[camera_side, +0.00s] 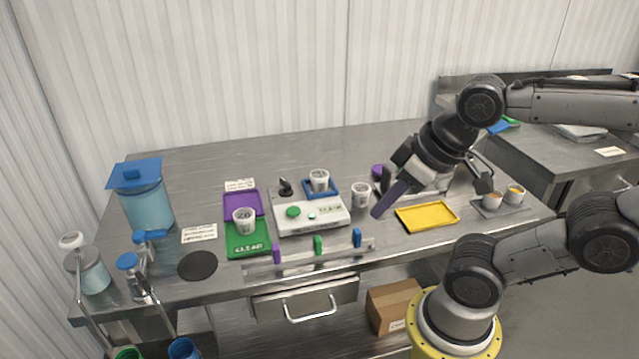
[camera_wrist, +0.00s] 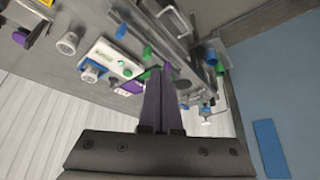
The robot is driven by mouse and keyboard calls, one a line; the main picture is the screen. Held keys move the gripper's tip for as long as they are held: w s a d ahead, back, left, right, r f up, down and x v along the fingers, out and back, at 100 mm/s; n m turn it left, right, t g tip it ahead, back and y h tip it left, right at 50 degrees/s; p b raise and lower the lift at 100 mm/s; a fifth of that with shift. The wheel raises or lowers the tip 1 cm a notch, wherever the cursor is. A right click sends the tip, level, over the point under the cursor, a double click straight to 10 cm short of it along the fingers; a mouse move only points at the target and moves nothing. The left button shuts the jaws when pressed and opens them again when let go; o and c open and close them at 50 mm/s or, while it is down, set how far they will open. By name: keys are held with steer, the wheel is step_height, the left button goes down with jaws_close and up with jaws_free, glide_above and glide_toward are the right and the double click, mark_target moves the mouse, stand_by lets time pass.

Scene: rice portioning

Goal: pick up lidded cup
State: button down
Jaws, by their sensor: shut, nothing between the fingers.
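Several white cups stand on the steel table. One cup (camera_side: 244,220) is on the green tray, one (camera_side: 319,180) is on the blue tray by the white scale, and one (camera_side: 361,195) stands right of the scale on the bare table. I cannot tell which has a lid. My gripper (camera_side: 377,213) is shut and empty, tilted down to the left, just right of the bare-table cup and apart from it. In the wrist view its purple-tipped fingers (camera_wrist: 160,72) are together. Two white cups also show there, one (camera_wrist: 68,43) apart and one (camera_wrist: 90,73) by the scale.
The white scale (camera_side: 312,226) sits mid-table, with the green tray (camera_side: 247,252) and purple tray (camera_side: 243,205) left of it. A yellow tray (camera_side: 427,216) lies right of my gripper. Small cups on a grey tray (camera_side: 500,211) are at right. A blue-lidded jug (camera_side: 147,205) stands left.

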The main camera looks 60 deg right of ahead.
stand_by(0.3)
steer(key=shift+c, duration=0.2)
jaws_free()
stand_by(0.3)
